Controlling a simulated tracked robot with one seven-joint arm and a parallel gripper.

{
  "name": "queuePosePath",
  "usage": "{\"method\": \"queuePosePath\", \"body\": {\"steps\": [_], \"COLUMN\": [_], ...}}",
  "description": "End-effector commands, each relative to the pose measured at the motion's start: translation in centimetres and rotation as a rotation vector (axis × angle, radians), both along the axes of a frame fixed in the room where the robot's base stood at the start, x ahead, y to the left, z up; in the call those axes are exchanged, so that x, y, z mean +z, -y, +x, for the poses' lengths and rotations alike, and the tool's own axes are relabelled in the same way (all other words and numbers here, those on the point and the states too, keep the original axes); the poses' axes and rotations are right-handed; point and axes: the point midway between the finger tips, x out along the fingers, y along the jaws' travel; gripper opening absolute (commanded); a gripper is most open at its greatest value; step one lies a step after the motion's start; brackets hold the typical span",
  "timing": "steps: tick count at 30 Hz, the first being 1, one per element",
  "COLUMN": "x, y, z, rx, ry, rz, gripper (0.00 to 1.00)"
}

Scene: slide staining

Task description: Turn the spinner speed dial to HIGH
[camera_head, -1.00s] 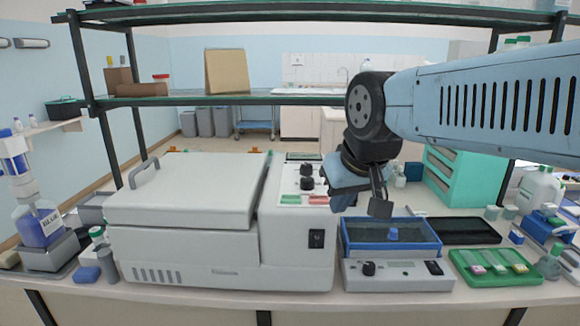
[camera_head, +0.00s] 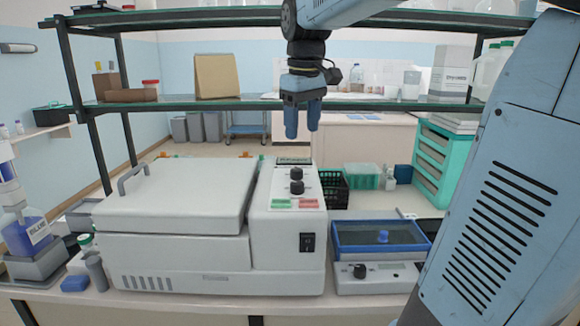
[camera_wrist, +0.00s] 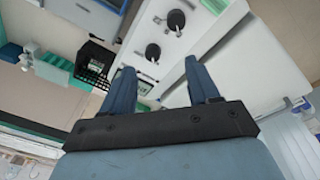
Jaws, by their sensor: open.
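The spinner is a large white machine (camera_head: 185,258) with a closed lid in the head view. Its right-hand control panel carries two black dials, an upper one (camera_head: 295,173) and a lower one (camera_head: 297,188), above a green and a red button. I cannot read which dial is for speed or where either points. In the wrist view the two dials (camera_wrist: 176,19) and (camera_wrist: 153,52) lie beyond my fingertips. My gripper (camera_head: 302,134) hangs above the panel with its two blue fingers pointing down. It is open, empty and apart from the dials.
A glass shelf (camera_head: 370,104) runs behind my gripper. Right of the machine stands a blue-rimmed tray unit (camera_head: 375,250) with its own small knob. A black crate (camera_head: 334,190) and a green basket (camera_head: 362,177) stand behind it. A rocker switch (camera_head: 307,242) is on the machine's front.

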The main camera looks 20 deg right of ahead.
Motion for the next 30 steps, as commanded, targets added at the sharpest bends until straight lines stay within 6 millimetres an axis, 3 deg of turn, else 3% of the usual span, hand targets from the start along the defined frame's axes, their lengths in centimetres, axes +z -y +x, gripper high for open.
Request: {"method": "queuePosePath", "body": {"steps": [1, 6, 14, 20, 30], "x": [0.3, 1.1, 1.0, -1.4, -7.4], "y": [0.0, 0.2, 0.2, 0.3, 0.5], "z": [1.5, 4.4, 5.7, 5.7, 5.8], "rx": [0.024, 0.093, 0.125, 0.125, 0.125], "ry": [-0.025, -0.088, -0.116, -0.118, -0.118], "rz": [-0.006, -0.019, -0.025, -0.025, -0.025], "gripper": [0.6, 0.6, 0.6, 0.6, 0.6]}}
